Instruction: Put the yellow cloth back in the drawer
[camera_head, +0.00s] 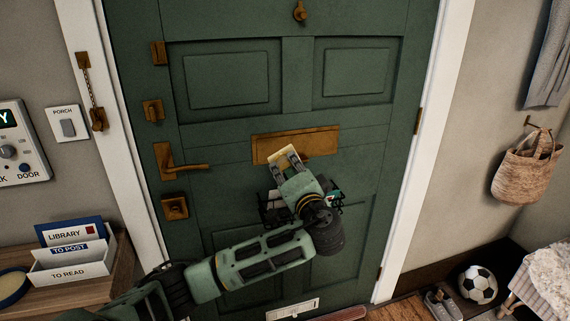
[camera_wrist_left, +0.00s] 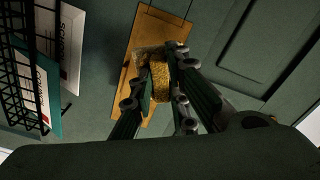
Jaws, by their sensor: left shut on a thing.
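My left gripper (camera_head: 288,158) is in front of the brass letter plate (camera_head: 318,143) on the green door. It is shut on the yellow cloth (camera_head: 277,153), a small folded piece between the fingertips. The cloth also shows in the left wrist view (camera_wrist_left: 159,80), against the brass plate; whether it touches the plate I cannot tell. No drawer shows clearly in either view. My right gripper is not in view.
A black wire basket (camera_wrist_left: 18,65) with envelopes hangs on the door beside the gripper. At left, a wooden table (camera_head: 124,268) bears a letter rack (camera_head: 70,262). A door handle (camera_head: 183,168) juts out. A football (camera_head: 478,284) and shoes (camera_head: 442,304) are at lower right.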

